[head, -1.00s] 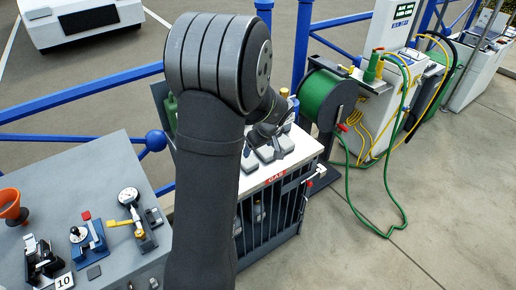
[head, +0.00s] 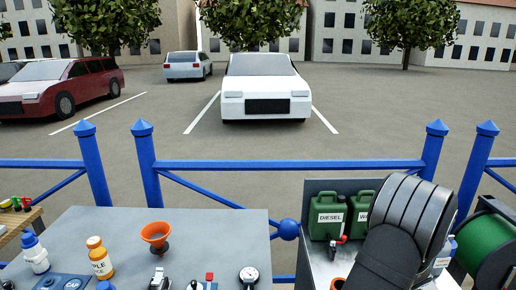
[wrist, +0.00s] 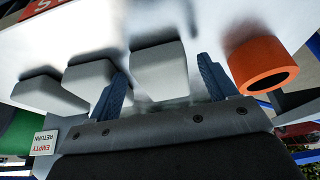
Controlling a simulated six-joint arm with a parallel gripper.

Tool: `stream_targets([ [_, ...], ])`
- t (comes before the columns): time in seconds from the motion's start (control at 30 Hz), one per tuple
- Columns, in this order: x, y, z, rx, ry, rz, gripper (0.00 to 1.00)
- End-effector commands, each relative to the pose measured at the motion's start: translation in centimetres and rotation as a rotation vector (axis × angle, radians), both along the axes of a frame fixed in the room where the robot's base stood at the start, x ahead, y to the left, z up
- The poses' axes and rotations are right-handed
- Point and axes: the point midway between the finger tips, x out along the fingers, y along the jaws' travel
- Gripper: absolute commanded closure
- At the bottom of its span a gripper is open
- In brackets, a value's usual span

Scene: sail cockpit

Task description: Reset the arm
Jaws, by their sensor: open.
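My gripper (wrist: 160,68) shows in the wrist view with its two blue fingers spread apart. One grey wedge-shaped block (wrist: 160,72) shows between and beyond the fingers, and I see no grip on it. Two more grey blocks (wrist: 90,75) (wrist: 45,95) lie to the left on the white top (wrist: 210,30). An orange hollow cylinder (wrist: 262,65) is to the right of the fingers. In the head view my dark arm covers the lower right, and my gripper is hidden there.
Green cans (head: 327,217) stand beside my arm. A green hose reel (head: 492,245) is at far right. A blue railing (head: 290,165) runs behind.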

Motion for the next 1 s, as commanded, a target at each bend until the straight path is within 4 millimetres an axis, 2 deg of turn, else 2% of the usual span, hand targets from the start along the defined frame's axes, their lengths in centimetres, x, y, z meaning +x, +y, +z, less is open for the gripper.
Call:
stream_targets([
  [0.07, 0.2, 0.1, -0.9, 0.001, 0.001, 0.001, 0.23],
  [0.1, 0.3, -0.1, 0.1, -0.003, -0.003, 0.001, 0.23],
  [0.2, 0.2, 0.0, 1.1, -0.003, -0.002, 0.002, 0.23],
  [0.4, 0.2, 0.0, 1.9, 0.000, -0.001, 0.001, 0.23],
  [0.77, 0.2, 0.0, 1.7, 0.000, 0.000, 0.000, 0.23],
  [0.97, 0.1, 0.1, -0.6, 0.002, 0.002, 0.000, 0.23],
  [1.0, -0.2, -0.1, 0.5, -0.003, -0.003, -0.001, 0.23],
])
